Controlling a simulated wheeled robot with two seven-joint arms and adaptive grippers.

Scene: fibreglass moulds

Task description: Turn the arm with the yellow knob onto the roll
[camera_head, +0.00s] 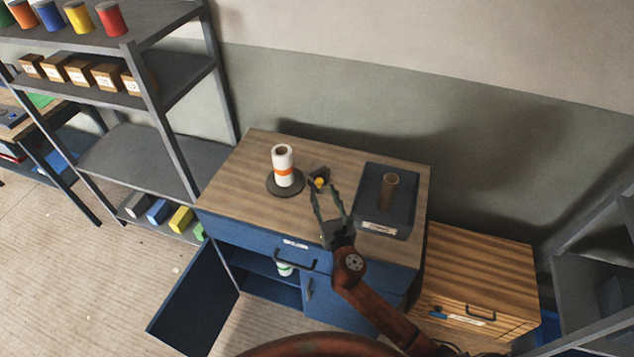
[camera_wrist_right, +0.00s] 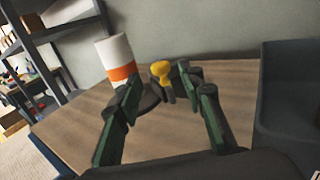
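The white roll with an orange band (camera_head: 283,166) stands upright on a round dark base (camera_head: 284,187) on the cabinet top. The yellow knob (camera_head: 320,182) sits on a small dark arm or bracket (camera_head: 318,173) just right of the roll. In the right wrist view the yellow knob (camera_wrist_right: 160,69) shows beyond the fingers, right of the roll (camera_wrist_right: 117,62). My right gripper (camera_head: 328,188) is open and empty, its fingertips close to the knob. I cannot tell whether a finger touches it. My left gripper is not in view.
A dark tray (camera_head: 399,225) holding a brown tube (camera_head: 390,189) stands right of the gripper on the wooden top (camera_head: 250,157). Below, a blue cabinet door (camera_head: 196,303) hangs open. A grey shelf unit (camera_head: 140,160) stands at left, a wooden drawer unit (camera_head: 478,262) at right.

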